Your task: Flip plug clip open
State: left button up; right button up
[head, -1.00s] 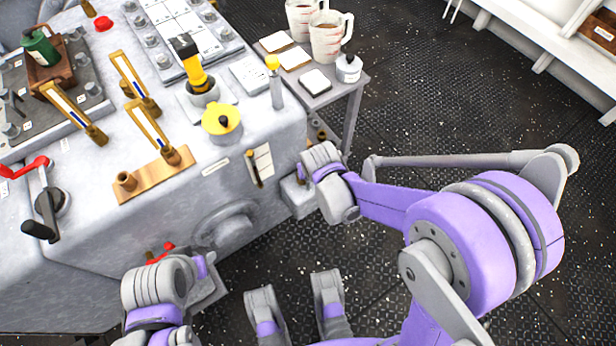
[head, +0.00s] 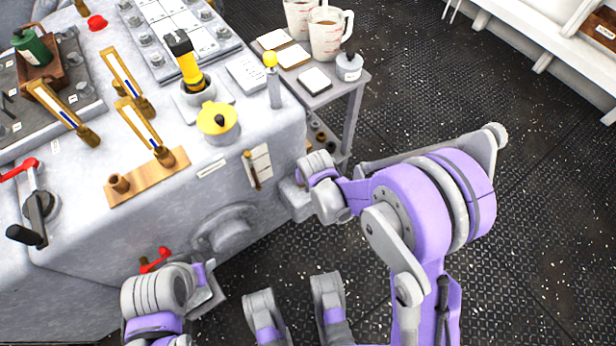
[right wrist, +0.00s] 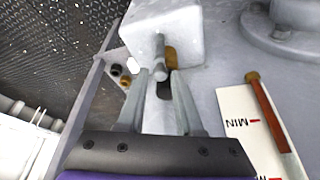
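A pale grey block (right wrist: 165,30) fixed to the machine's side face fills the top of the right wrist view. A grey lever-like rod (right wrist: 160,58), apparently the plug clip, sticks out from it, with a brass part (right wrist: 171,58) behind. My right gripper (right wrist: 158,85) is open, its two fingers on either side of the rod's lower end; I cannot tell whether they touch it. In the head view my right gripper (head: 300,176) is at the block (head: 294,198), mostly hidden by my wrist. My left wrist (head: 160,290) is at the lower left; its fingertips are hidden.
A MIN-marked gauge card (right wrist: 250,125) with a brown pointer is close right of the right gripper. A side table (head: 320,90) with jugs stands beyond the machine. Near my left wrist are a red handle (head: 155,260) and a round boss (head: 228,232). The floor at right is clear.

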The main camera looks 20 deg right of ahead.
grip_shut()
jog(key=shift+n, duration=0.3)
jog(key=shift+d+n+y+b, duration=0.1)
jog(key=shift+n+y+b, duration=0.25)
jog(key=shift+n, duration=0.55)
jog(key=n, duration=0.1)
jog(key=n+y, duration=0.1)
jog(key=n, duration=0.1)
jog(key=shift+d+n+g+y, duration=0.15)
jog(key=shift+n+g+y, duration=0.1)
jog(key=shift+n+g, duration=0.05)
jog(key=n, duration=0.3)
jog(key=n+g+y, duration=0.1)
jog(key=n, duration=0.1)
jog(key=shift+w+d+n+g+y, duration=0.1)
jog(key=shift+n+g+y, duration=0.2)
jog(key=shift+n, duration=0.1)
